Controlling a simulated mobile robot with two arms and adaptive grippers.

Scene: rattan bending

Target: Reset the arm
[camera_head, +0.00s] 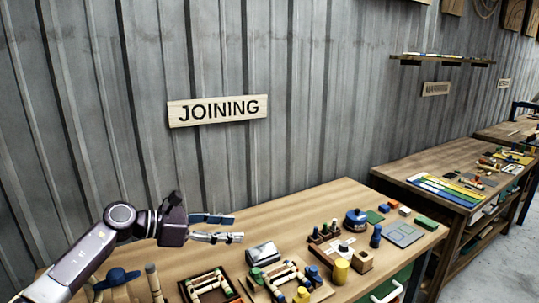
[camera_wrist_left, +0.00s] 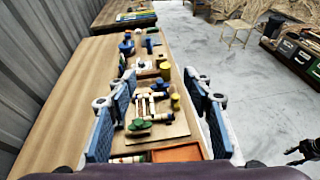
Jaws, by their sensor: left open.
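My left gripper (camera_head: 238,229) reaches in from the left over the back part of the wooden joining bench (camera_head: 285,212). Its two fingers are apart, with nothing between them, and point to the right. They seem to be above the bench top, clear of the items on it. In the left wrist view, the open fingers of my left gripper (camera_wrist_left: 163,82) frame the bench and its parts from above. My right gripper does not show in the head view.
A corrugated wall (camera_head: 300,100) with a JOINING sign (camera_head: 218,109) rises behind. A dark, unclear shape (camera_wrist_left: 306,150) shows at the wrist view's right edge.

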